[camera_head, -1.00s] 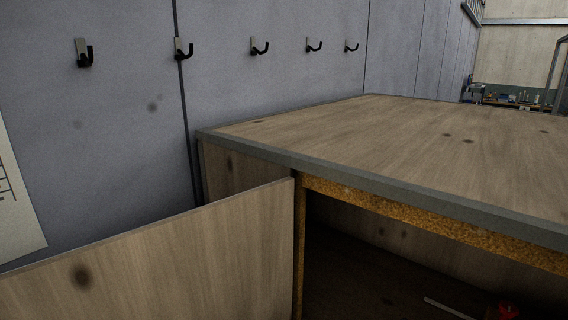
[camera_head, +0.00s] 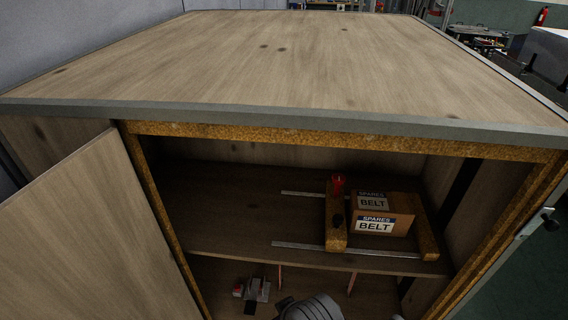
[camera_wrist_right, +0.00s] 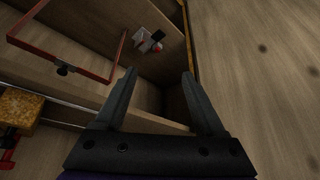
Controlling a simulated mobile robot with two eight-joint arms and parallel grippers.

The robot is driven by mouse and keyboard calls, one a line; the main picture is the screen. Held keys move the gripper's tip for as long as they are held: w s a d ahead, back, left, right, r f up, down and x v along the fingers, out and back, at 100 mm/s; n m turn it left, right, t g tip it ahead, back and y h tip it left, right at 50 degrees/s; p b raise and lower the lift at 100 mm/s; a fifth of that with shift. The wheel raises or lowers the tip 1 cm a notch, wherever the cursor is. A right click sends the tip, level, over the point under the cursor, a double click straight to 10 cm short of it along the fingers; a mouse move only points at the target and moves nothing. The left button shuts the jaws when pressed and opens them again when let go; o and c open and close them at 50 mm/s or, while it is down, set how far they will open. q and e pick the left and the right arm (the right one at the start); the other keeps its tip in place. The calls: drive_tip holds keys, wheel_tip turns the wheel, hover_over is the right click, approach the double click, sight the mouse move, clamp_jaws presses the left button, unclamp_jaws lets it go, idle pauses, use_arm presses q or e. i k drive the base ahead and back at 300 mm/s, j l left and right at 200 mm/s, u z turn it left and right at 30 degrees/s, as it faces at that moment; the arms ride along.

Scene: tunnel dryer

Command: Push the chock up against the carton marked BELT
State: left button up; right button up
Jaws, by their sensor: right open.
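The carton marked BELT (camera_head: 384,222) sits on the cabinet's upper shelf in the head view. The chock, a yellow-brown block (camera_head: 336,236) with a red knob (camera_head: 338,182), stands just left of it, lying across two metal rails. I cannot tell whether a narrow gap separates them. In the wrist view a similar yellow-brown block (camera_wrist_right: 18,107) shows at the left edge, with a red part below it; it seems to be the chock. My right gripper (camera_wrist_right: 158,73) is open and empty, apart from the block. A grey part of my arm shows at the head view's bottom edge. My left gripper is out of view.
Another yellow-brown block (camera_head: 428,238) stands right of the carton. The shelf (camera_head: 225,215) is bare at left. Below are a small white-and-red device (camera_head: 255,290) and red bars. The open door (camera_head: 95,225) flanks the opening at left; the cabinet top (camera_head: 290,70) is clear.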

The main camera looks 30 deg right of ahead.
sight(335, 229)
drive_tip(key=z, duration=1.65)
